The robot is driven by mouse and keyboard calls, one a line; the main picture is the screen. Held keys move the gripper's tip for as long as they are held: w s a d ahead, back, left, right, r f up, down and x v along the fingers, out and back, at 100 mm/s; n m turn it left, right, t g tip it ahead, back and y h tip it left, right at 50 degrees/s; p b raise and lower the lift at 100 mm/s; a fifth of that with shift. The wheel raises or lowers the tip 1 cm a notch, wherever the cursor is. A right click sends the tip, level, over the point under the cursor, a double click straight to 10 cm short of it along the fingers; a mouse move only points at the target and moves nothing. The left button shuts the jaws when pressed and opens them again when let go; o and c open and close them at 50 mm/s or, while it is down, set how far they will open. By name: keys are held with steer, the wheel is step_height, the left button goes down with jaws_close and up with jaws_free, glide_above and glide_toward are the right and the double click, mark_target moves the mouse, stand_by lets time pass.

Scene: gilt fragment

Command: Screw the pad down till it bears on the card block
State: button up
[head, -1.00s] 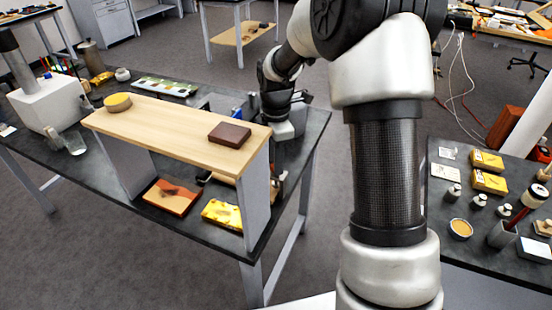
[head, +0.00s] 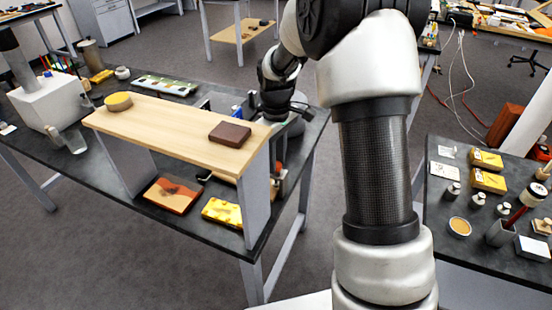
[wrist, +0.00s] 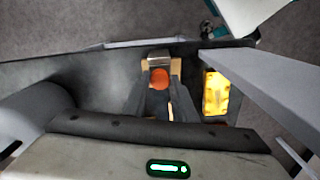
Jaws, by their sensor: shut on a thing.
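In the wrist view my gripper (wrist: 160,86) is shut on a round orange-red knob (wrist: 160,77), one finger on each side of it. A grey metal part (wrist: 159,59) shows just beyond the knob, with pale wood-coloured pieces beside it. I cannot clearly make out the pad or the card block; the fingers and knob cover what lies below. In the head view my wrist is behind the right end of the wooden shelf, and the fingertips are hidden.
Beneath lie an orange-brown panel (head: 172,194) and a yellow piece (head: 222,212).

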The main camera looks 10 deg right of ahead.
steer(key=m, duration=0.4)
steer(key=shift+r+m, duration=0.1)
steer(key=shift+m, duration=2.7)
steer(key=o, duration=1)
steer(key=shift+o, duration=0.2)
step_height(320, 180, up, 17)
steer(key=p, duration=0.1)
steer(key=shift+r, duration=0.2)
